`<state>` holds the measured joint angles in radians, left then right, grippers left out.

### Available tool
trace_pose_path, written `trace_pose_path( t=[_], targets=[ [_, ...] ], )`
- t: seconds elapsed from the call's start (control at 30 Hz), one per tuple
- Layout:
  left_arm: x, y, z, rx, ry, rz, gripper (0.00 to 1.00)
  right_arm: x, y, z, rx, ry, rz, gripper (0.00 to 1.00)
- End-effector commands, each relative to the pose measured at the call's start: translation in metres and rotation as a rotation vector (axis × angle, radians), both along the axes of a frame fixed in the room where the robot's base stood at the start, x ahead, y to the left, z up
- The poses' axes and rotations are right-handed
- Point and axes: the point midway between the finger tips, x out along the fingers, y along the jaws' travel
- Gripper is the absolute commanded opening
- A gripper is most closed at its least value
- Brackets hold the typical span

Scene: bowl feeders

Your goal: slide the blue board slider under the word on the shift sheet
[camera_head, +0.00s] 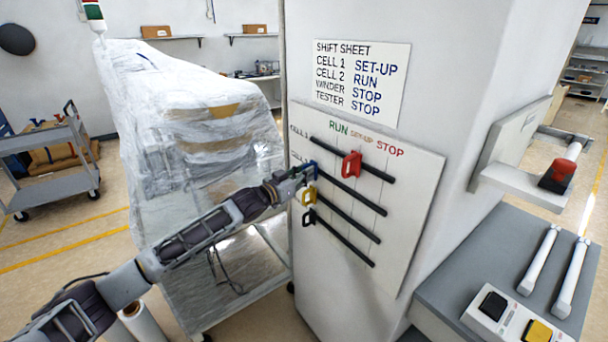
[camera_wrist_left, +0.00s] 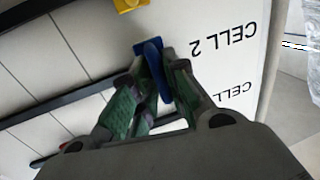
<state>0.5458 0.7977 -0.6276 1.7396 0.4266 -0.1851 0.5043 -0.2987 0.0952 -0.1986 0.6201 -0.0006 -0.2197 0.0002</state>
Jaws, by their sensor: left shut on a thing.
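The shift sheet (camera_head: 360,80) on the pillar reads CELL 1 SET-UP, CELL 2 RUN, WINDER STOP, TESTER STOP. Below it hangs a white board (camera_head: 408,215) headed RUN, SET-UP, STOP, with several black rails. The blue slider (camera_wrist_left: 153,72) is at the left end of the second rail, left of the RUN column, beside the CELL 2 label (camera_wrist_left: 224,50). My left gripper (camera_head: 303,172) is shut on it, a finger on each side in the left wrist view. It partly hides the slider in the head view. My right gripper is out of view.
The red slider (camera_head: 351,165) is on the top rail around SET-UP. The yellow (camera_head: 308,195) and black (camera_head: 308,218) sliders sit at the left ends of lower rails, close below my left gripper. A wrapped machine (camera_head: 200,130) stands left of the pillar.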

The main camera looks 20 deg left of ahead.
Motion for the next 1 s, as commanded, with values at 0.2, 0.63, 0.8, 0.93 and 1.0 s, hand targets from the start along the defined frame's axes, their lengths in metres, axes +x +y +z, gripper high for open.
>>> trace_pose_path(
  t=[0.2, 0.63, 0.8, 0.93, 1.0],
  targets=[
    [-0.001, 0.000, 0.000, 0.000, 0.001, 0.003, 0.00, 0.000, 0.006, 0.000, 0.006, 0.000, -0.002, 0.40],
    [-0.025, -0.034, -0.001, -0.003, 0.004, -0.003, 0.00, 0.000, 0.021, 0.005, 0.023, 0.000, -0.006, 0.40],
    [-0.037, -0.049, -0.002, -0.003, 0.005, -0.003, 0.00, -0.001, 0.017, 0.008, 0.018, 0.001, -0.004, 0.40],
    [-0.046, -0.060, -0.002, -0.003, 0.005, -0.001, 0.00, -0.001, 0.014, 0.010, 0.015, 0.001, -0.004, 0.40],
    [-0.049, -0.063, -0.001, -0.003, 0.005, 0.000, 0.00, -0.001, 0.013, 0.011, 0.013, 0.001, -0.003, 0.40]
  ],
)
